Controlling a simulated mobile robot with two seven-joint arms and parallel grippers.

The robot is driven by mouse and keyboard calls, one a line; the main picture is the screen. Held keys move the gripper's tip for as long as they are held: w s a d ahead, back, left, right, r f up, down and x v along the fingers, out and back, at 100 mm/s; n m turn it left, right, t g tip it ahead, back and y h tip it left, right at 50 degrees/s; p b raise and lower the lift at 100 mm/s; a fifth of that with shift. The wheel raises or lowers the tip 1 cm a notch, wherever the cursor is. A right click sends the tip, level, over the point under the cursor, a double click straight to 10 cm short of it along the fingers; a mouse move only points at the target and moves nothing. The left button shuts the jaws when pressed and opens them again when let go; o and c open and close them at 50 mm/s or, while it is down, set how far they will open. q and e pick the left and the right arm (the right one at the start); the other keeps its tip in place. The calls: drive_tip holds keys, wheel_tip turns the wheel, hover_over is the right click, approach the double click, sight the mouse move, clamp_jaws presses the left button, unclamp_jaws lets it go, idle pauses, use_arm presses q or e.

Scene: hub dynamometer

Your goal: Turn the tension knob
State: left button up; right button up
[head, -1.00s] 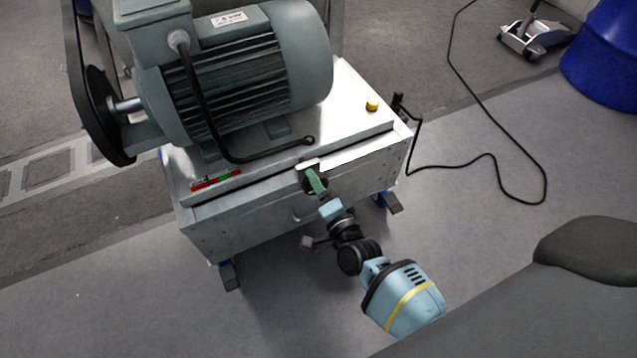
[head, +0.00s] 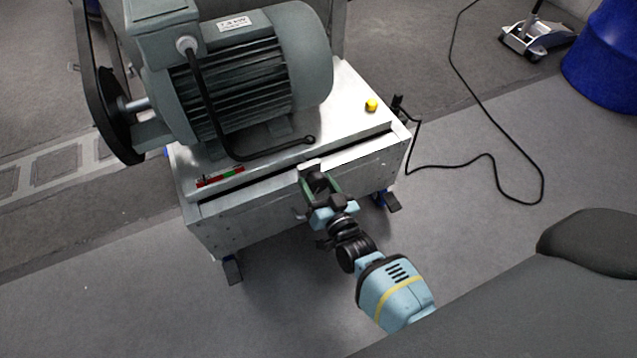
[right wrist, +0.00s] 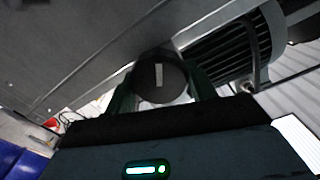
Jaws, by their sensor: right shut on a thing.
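The tension knob (right wrist: 172,82) is a dark round knob with a pale line on its face, the line nearly upright in the right wrist view. In the head view the knob (head: 318,184) sits on the front of the metal cabinet, partly hidden by my gripper. My right gripper (right wrist: 160,88) has its green fingers on both sides of the knob and is shut on it. It also shows in the head view (head: 320,188), reaching the cabinet front from below right. My left gripper is not in view.
A black cord (head: 480,155) lies on the floor at right. A blue barrel (head: 605,60) stands at the far right.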

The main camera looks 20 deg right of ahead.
drive_tip(key=n, duration=0.4)
drive_tip(key=shift+n, duration=0.3)
drive_tip(key=n, duration=0.4)
drive_tip(key=shift+a+n, duration=0.1)
drive_tip(key=shift+n, duration=0.2)
drive_tip(key=n, duration=0.4)
drive_tip(key=shift+f, duration=0.1)
drive_tip(key=shift+n+b, duration=0.45)
drive_tip(key=shift+n, duration=1.25)
drive_tip(key=o, duration=1)
drive_tip(key=shift+s, duration=0.1)
